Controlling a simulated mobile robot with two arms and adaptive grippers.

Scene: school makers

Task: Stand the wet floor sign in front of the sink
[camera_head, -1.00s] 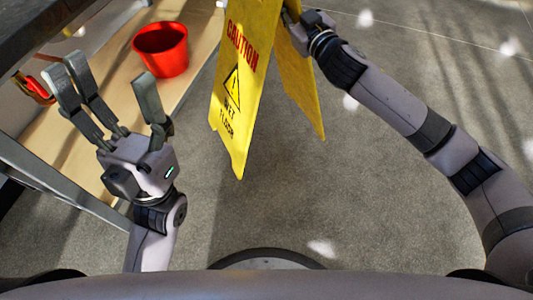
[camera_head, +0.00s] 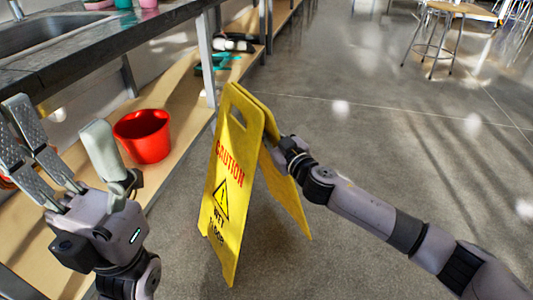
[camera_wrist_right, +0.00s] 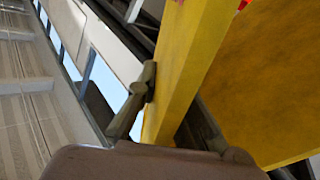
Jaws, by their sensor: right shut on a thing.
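The yellow wet floor sign (camera_head: 232,190) is upright with its two panels spread apart, beside the counter's lower shelf. I cannot tell whether its feet touch the floor. My right gripper (camera_head: 276,150) is shut on the edge of its rear panel. In the right wrist view a finger shows on each side of the yellow panel edge (camera_wrist_right: 190,70). The metal sink (camera_head: 62,32) is set in the dark countertop at the upper left, farther left than the sign. My left gripper (camera_head: 62,135) is open and empty in front of the lower shelf.
A red bucket (camera_head: 144,135) stands on the wooden lower shelf (camera_head: 175,105), left of the sign. A metal counter leg (camera_head: 207,65) rises behind the sign. A stool (camera_head: 440,35) stands far off at the upper right. The grey floor (camera_head: 350,110) between is open.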

